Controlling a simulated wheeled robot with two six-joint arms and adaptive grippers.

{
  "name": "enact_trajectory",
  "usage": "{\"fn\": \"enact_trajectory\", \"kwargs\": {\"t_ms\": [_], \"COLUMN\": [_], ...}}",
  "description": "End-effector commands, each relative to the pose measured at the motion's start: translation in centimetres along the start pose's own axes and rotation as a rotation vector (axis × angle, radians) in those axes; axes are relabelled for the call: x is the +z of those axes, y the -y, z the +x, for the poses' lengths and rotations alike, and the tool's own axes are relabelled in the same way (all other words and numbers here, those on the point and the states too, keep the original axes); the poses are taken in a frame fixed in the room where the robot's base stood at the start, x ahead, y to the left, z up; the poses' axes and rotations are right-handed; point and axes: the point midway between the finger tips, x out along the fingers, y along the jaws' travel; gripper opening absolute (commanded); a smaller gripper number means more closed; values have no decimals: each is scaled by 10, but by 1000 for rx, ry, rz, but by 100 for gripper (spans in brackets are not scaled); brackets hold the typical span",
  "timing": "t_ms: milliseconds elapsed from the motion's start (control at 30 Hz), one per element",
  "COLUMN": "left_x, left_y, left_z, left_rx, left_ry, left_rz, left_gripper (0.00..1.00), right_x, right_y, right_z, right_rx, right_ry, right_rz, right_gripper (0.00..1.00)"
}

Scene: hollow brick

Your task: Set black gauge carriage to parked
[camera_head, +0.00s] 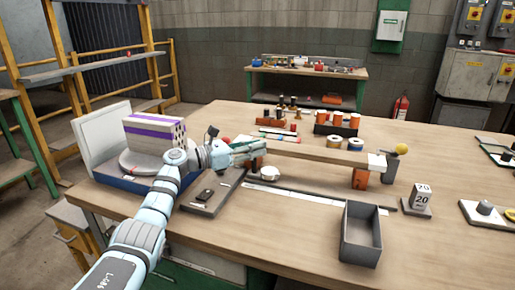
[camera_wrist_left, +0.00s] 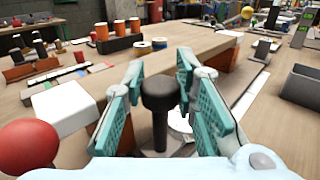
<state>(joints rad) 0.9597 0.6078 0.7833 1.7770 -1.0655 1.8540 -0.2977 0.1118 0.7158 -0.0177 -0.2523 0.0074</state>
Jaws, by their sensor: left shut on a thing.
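My left gripper (camera_head: 262,147) is over the left part of the table, by the near end of a long wooden beam. I take this knob to be the black gauge carriage's; the carriage's lower part is largely hidden by the gripper. A long rail with a pale scale strip (camera_head: 300,192) runs rightwards along the table. My right gripper is in neither view.
The wooden beam (camera_head: 310,149) rests on orange blocks (camera_head: 360,179), with a white block (camera_head: 377,162) at its right end. A red ball (camera_wrist_left: 28,145) is close to the gripper. A grey open bin (camera_head: 361,240) stands in front of the rail.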

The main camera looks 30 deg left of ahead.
Motion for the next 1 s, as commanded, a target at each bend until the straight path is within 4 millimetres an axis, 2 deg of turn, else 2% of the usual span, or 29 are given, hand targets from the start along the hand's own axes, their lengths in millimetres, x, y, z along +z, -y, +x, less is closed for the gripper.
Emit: {"fn": "enact_trajectory", "kwargs": {"t_ms": [33, 67, 167, 200, 467, 567, 667, 900, 1000], "left_x": [0, 0, 0, 0, 0, -1, -1, -2, -2], "left_y": [-2, -2, -2, -2, 0, -1, -1, -1, -1], "left_z": [-2, -2, -1, -1, 1, -7, -28, -94, -111], "left_rx": [7, 8, 7, 6, 1, 3, 4, 5, 4], "left_ry": [-2, -2, -2, -2, -2, -2, -7, -9, -6], "left_rz": [3, 3, 3, 3, 2, 2, 5, 3, 2], "left_gripper": [0, 29, 45, 47, 47, 47, 47, 47, 47], "right_x": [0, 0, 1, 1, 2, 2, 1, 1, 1], "right_y": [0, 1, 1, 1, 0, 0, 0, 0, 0], "right_z": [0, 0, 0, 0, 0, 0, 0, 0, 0], "right_rx": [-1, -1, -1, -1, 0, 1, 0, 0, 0], "right_ry": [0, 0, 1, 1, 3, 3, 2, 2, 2], "right_rz": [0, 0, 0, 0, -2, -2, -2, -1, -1], "right_gripper": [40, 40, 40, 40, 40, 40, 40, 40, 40]}}
